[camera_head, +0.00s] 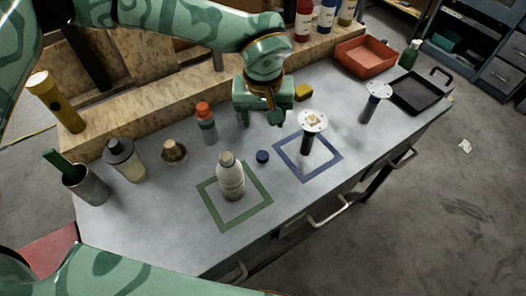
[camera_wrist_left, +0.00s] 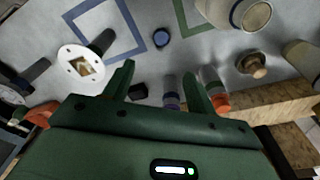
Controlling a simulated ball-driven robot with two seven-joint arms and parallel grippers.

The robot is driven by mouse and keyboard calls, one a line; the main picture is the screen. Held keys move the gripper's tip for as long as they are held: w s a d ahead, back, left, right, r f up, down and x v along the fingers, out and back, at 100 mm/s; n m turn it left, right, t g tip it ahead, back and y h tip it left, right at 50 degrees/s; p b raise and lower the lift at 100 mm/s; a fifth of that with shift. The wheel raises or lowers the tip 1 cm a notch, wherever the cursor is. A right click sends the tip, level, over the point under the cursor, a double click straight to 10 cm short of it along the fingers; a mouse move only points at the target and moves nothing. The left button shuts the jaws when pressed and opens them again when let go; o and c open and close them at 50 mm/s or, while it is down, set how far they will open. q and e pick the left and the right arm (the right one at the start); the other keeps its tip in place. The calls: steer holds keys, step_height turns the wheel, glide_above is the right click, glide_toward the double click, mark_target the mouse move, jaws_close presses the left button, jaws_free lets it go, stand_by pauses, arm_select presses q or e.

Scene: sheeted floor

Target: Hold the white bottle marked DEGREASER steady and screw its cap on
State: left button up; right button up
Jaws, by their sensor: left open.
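The white bottle (camera_head: 230,180) stands upright inside the green outline on the grey bench; its label is too small to read. It also shows, cut off by the top edge, in the left wrist view (camera_wrist_left: 238,10). A small dark blue cap (camera_head: 262,157) lies on the bench between the green and blue outlines, apart from the bottle; it also shows in the left wrist view (camera_wrist_left: 161,38). My left gripper (camera_head: 262,118) is open, with its fingers pointing down, behind the cap. No cap or white bottle is between its fingers. My right gripper is out of view.
An orange-capped bottle (camera_head: 205,122) stands left of my left gripper. A flanged post (camera_head: 308,140) stands in the blue outline (camera_head: 331,170). A brown-topped piece (camera_head: 174,152) and a jar (camera_head: 125,162) stand at left. The bench front right of the green outline (camera_head: 257,212) is clear.

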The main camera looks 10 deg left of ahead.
arm_select(q)
steer(key=b, duration=0.2)
glide_above(262, 154)
steer(key=s, duration=0.1)
steer(key=f, duration=1)
steer(key=shift+s+d+f, duration=0.1)
steer(key=shift+d+f, duration=0.2)
steer(key=shift+f, duration=0.05)
steer(key=f, duration=0.3)
steer(key=w+f+b, duration=0.1)
steer(key=f, duration=0.1)
steer(key=shift+a+f, duration=0.15)
steer(key=shift+a, duration=0.1)
